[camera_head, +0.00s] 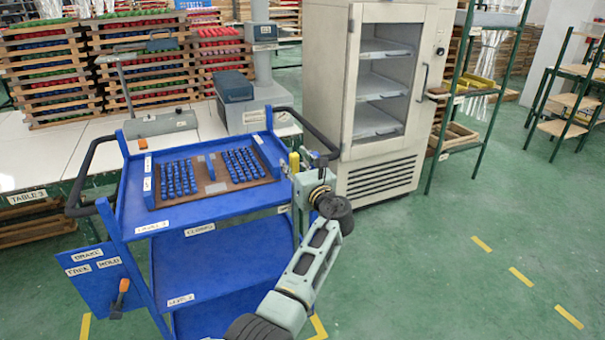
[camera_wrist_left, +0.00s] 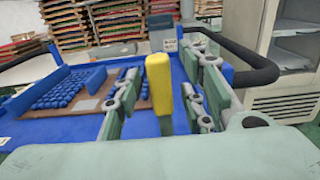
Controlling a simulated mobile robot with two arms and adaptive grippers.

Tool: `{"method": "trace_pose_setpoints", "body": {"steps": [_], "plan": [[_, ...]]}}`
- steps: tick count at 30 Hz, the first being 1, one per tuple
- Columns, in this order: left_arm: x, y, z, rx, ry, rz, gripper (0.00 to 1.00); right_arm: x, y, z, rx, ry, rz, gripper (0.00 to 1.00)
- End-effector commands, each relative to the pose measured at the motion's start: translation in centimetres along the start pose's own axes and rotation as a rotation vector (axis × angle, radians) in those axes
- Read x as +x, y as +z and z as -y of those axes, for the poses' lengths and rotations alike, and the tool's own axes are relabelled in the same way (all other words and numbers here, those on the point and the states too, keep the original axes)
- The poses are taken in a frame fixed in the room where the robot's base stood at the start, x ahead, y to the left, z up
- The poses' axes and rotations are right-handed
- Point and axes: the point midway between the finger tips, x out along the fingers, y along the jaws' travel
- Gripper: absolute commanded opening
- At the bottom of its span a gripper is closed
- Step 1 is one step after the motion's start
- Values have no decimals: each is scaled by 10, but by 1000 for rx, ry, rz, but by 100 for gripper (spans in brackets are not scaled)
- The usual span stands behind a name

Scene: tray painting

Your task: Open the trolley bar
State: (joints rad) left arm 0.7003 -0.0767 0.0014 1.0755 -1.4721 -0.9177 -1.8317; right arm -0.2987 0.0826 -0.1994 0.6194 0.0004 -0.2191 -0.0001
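The blue trolley (camera_head: 215,208) stands in the middle of the head view, with black side handles and a "CLOSED" label on its front. An upright bar with a yellow top (camera_head: 294,162) rises at its right edge. My left gripper (camera_head: 302,166) is at the trolley's right edge, at this bar. Its fingers (camera_wrist_left: 162,88) are apart, one on each side of the bar, with gaps visible. The bar's lower end is hidden. My right gripper is not in view.
A brown board (camera_head: 212,188) with rows of blue pieces lies on the trolley top. A black handle (camera_head: 309,134) curves close beside my left gripper. A beige cabinet (camera_head: 342,95) stands behind it.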

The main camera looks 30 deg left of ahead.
Motion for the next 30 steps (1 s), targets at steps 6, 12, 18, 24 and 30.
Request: {"method": "trace_pose_setpoints", "body": {"steps": [6,12,18,24,30], "plan": [[-43,-2,1,-2,-4,-2,38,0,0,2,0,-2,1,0],[-84,-1,1,-3,-3,-3,38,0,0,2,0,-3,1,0],[-107,-1,0,0,-2,-1,38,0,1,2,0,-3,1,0],[-111,0,0,0,0,-1,38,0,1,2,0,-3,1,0],[-111,-2,-1,-5,0,-4,38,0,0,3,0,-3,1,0]]}}
